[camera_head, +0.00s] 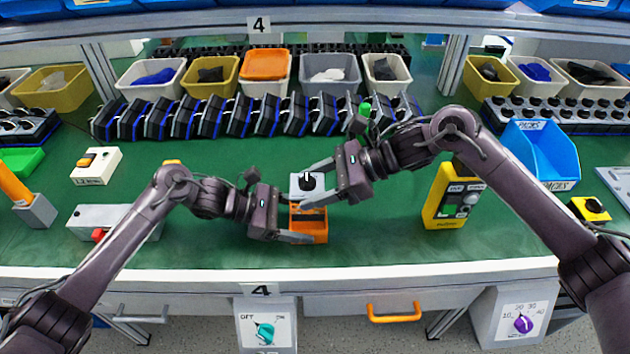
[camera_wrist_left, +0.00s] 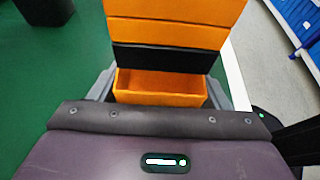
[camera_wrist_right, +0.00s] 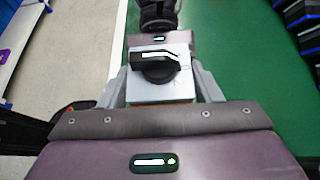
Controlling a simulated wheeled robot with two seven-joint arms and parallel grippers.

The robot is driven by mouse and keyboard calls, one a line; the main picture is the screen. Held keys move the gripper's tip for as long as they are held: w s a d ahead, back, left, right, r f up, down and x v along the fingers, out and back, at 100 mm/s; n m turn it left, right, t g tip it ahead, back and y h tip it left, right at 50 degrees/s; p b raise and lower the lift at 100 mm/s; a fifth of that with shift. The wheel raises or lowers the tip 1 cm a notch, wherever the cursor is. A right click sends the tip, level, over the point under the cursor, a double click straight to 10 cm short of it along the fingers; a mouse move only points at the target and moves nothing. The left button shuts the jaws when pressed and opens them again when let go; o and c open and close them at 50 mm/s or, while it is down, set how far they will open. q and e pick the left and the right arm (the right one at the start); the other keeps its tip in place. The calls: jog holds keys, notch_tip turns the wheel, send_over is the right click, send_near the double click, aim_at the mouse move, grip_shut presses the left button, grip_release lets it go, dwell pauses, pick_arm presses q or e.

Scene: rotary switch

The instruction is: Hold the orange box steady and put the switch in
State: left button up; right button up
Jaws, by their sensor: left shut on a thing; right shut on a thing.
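The orange box (camera_head: 316,229) stands on the green worktop near the front middle. My left gripper (camera_head: 300,222) is shut on its lower part; in the left wrist view the fingers flank the box (camera_wrist_left: 160,88). The switch (camera_head: 298,185), a light plate with a black knob, is above the back of the box. My right gripper (camera_head: 312,186) is shut on the switch's sides. In the right wrist view the plate and knob (camera_wrist_right: 160,88) sit between the fingers. Whether the switch touches or is inside the box is hidden.
A yellow control box (camera_head: 447,196) and a blue bin (camera_head: 538,155) stand to the right. A grey box with a red button (camera_head: 105,220) lies to the left. Several black-and-blue units (camera_head: 240,117) line the back. Worktop in front of the orange box is clear.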

aim_at(307, 176)
jog(key=shift+f, duration=0.65)
jog(key=shift+f, duration=0.1)
dwell(0.3)
jog(key=shift+f, duration=2.4)
jog(key=o, duration=1.1)
jog(key=shift+o, duration=0.2)
jog(key=shift+f, duration=0.1)
notch_tip(307, 176, up, 10)
jog(key=shift+r, duration=0.1)
pick_arm(q)
jog(key=o, duration=1.1)
